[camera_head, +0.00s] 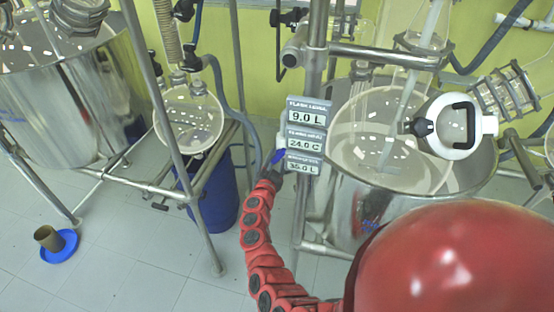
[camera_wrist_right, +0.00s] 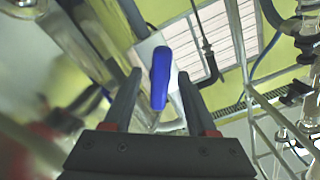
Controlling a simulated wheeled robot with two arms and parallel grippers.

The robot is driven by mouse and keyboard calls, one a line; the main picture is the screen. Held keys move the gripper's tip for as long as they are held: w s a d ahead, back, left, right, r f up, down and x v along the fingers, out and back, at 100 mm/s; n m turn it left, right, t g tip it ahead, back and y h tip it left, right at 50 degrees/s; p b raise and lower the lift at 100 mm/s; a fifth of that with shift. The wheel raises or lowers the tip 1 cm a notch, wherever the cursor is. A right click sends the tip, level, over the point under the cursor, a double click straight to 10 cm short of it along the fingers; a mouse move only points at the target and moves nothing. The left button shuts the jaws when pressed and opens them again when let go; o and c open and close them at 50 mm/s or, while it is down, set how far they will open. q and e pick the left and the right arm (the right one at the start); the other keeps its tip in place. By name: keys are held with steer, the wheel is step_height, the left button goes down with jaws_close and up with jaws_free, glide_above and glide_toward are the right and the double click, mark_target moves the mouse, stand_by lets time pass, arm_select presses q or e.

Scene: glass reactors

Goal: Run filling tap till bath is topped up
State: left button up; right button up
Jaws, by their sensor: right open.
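The blue tap lever (camera_head: 277,156) is by the left rim of the right-hand steel bath (camera_head: 350,205), beside a stack of readouts (camera_head: 305,138). The readouts show 9.0 L, 24.0 C and 35.0 L; their small headings are hard to read. A round glass vessel (camera_head: 395,140) sits inside the bath. My right gripper (camera_head: 273,169) is at the lever. In the right wrist view the lever (camera_wrist_right: 160,75) stands between the two open fingers (camera_wrist_right: 159,75), with a gap on each side. My left gripper is not in view.
A second steel bath (camera_head: 70,100) stands at the left, with a glass flask (camera_head: 188,118) and a blue drum (camera_head: 213,195) beside it. Metal frame posts (camera_head: 313,60) and hoses crowd the lever. A blue dish (camera_head: 59,246) with a brown cup (camera_head: 47,237) is on the floor.

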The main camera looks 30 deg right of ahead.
jaws_close()
steer(key=shift+f, duration=0.1)
stand_by(0.3)
steer(key=m+b, duration=0.3)
steer(key=shift+f, duration=0.25)
steer(key=m+b, duration=0.4)
steer(key=shift+a+r+m, duration=0.1)
steer(key=shift+m, duration=0.3)
steer(key=shift+r+m+b, duration=0.2)
steer(key=shift+m+b, duration=1.4)
steer(key=shift+m, duration=0.2)
steer(key=shift+r, duration=0.1)
